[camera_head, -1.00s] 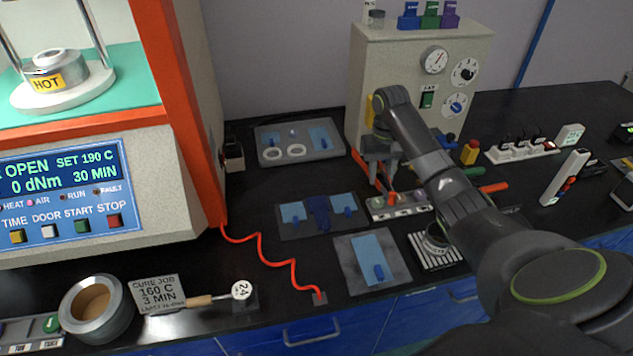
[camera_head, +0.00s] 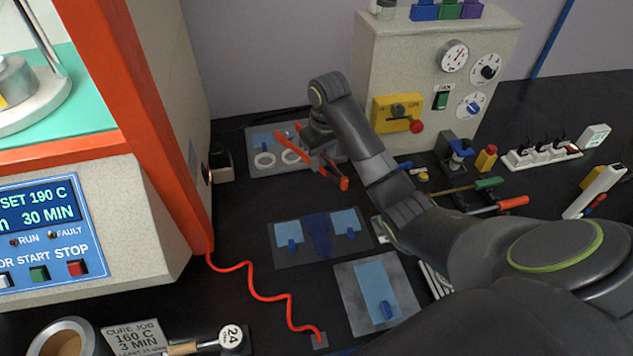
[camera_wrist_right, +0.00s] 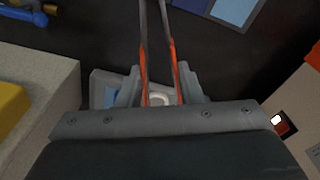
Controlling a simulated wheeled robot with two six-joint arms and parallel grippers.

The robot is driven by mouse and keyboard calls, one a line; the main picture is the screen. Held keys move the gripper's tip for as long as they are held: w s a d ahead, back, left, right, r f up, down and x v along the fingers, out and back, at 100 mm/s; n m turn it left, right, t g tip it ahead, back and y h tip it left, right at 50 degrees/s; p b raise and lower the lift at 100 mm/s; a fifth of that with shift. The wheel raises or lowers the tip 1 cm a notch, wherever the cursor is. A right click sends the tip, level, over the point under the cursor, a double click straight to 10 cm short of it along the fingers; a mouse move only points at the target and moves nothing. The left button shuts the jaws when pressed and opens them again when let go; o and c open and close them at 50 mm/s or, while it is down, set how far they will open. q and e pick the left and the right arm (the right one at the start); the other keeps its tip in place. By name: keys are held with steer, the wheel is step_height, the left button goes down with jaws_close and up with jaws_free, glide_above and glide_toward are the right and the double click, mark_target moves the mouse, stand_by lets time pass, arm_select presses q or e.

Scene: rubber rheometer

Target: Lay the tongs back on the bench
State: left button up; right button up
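The tongs (camera_head: 330,172), with orange-red parts, are held in my right gripper (camera_head: 322,150) above the bench, by the grey tray with white rings. In the right wrist view the two metal arms of the tongs (camera_wrist_right: 144,40) run upward from between the fingers of the right gripper (camera_wrist_right: 160,92). The fingers press on the orange-red parts from both sides. The black bench top (camera_head: 240,215) lies below. Whether the tongs touch the tray is hard to tell. My left gripper is out of view.
The grey tray (camera_head: 258,170) is behind and below the tongs. A dark mat with blue pieces (camera_head: 284,257) lies in front. The orange-edged machine (camera_head: 120,110) stands left, a beige control cabinet (camera_head: 420,70) right. Bare bench lies between tray and mat.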

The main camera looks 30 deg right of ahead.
steer(key=f, duration=0.8)
steer(key=shift+s+a+f, duration=0.2)
steer(key=shift+s+f, duration=0.15)
steer(key=shift+f, duration=0.3)
arm_select(q)
steer(key=shift+s+a+f+b, duration=0.3)
steer(key=shift+s+a+f, duration=0.05)
steer(key=shift+s+f, duration=0.15)
steer(key=shift+d, duration=0.15)
arm_select(e)
steer(key=shift+f, duration=0.25)
steer(key=o, duration=0.5)
steer(key=shift+o, duration=0.2)
arm_select(q)
steer(key=shift+s, duration=0.1)
arm_select(e)
steer(key=shift+r, duration=0.15)
